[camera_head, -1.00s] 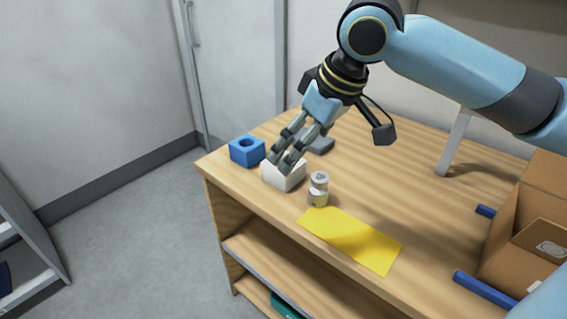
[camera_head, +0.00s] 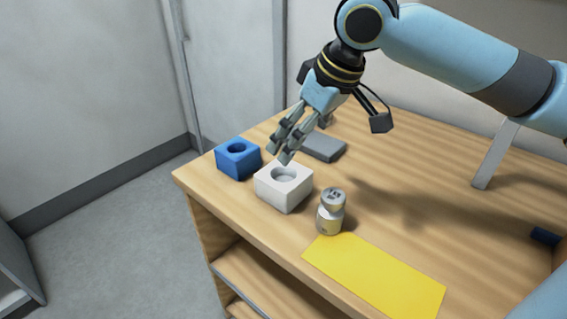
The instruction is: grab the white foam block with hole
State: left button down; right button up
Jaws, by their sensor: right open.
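The white foam block with hole (camera_head: 284,195) sits on the wooden table near its front left edge. Its round hole faces up and looks empty. My right gripper (camera_head: 278,155) is open and empty. In the picture its fingertips are just above the back edge of the white block, pointing down and to the left. I cannot tell whether a fingertip touches the block. My left gripper is not in view.
A blue block with a hole (camera_head: 238,159) stands left of the white one. A metal weight (camera_head: 331,212) stands to its right, with a yellow sheet (camera_head: 375,275) in front. A grey flat object (camera_head: 324,147) lies behind.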

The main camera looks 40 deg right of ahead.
notch_tip(320, 180, down, 2)
jog(key=shift+f+b, duration=0.15)
jog(key=shift+b, duration=0.5)
jog(key=b, duration=0.1)
send_over(282, 182)
jog(key=s, duration=0.3)
jog(key=f, duration=0.4)
jog(key=shift+w+d+f, duration=0.2)
jog(key=shift+d+f, duration=0.05)
jog(key=b+x, duration=0.1)
jog(key=x, duration=0.4)
jog(key=shift+a+f, duration=0.2)
jog(key=shift+f, duration=0.05)
jog(key=shift+c, duration=0.4)
jog(key=c, duration=0.5)
jog(key=shift+c, duration=0.2)
